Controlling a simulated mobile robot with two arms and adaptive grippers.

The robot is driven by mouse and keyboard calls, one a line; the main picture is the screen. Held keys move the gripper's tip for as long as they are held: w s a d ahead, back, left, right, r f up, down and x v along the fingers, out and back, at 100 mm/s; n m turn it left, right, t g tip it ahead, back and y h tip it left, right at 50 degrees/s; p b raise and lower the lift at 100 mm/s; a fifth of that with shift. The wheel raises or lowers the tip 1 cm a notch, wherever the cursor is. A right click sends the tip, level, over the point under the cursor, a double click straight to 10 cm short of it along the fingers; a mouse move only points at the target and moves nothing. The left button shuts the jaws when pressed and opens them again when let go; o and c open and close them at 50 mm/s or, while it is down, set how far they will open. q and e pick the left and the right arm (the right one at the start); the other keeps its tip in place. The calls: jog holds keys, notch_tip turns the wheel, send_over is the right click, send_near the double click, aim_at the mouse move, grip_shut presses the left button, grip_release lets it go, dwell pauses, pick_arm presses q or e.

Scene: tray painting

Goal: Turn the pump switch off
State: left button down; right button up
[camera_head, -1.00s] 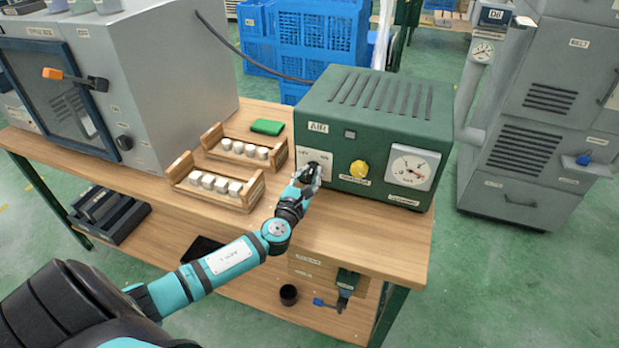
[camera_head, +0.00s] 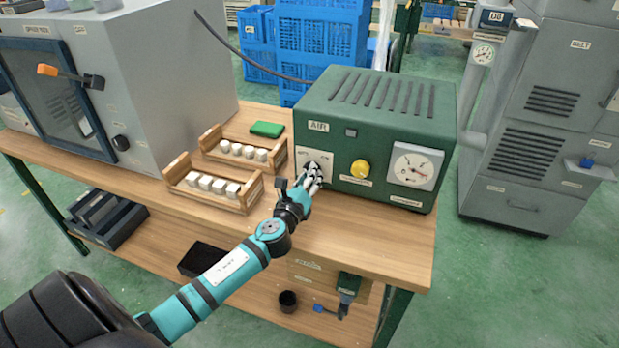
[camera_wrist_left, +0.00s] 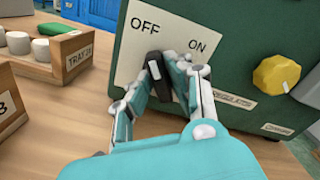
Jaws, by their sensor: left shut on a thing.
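The green air pump box (camera_head: 385,110) stands on the wooden bench. Its switch plate (camera_wrist_left: 130,45) carries OFF on the left and ON on the right. The dark switch lever (camera_wrist_left: 154,72) shows in the left wrist view, below and nearer the OFF word; the fingers partly hide its pivot. My left gripper (camera_head: 314,178) is at the plate at the box's left front. In the left wrist view its fingers (camera_wrist_left: 168,82) are closed about the lever. My right gripper is in neither view.
A yellow knob (camera_head: 360,169) and a gauge (camera_head: 413,166) sit right of the switch. Wooden trays (camera_head: 235,201) with white pieces and a green cloth (camera_head: 267,129) lie to the left. The bench front right (camera_head: 370,240) is clear.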

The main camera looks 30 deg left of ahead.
pick_arm(q)
jog(key=shift+f+n, duration=0.1)
jog(key=shift+n, duration=0.8)
jog(key=c, duration=1.3)
grip_release()
jog(key=shift+s, duration=0.2)
jog(key=v, duration=1.1)
jog(key=shift+s, duration=0.35)
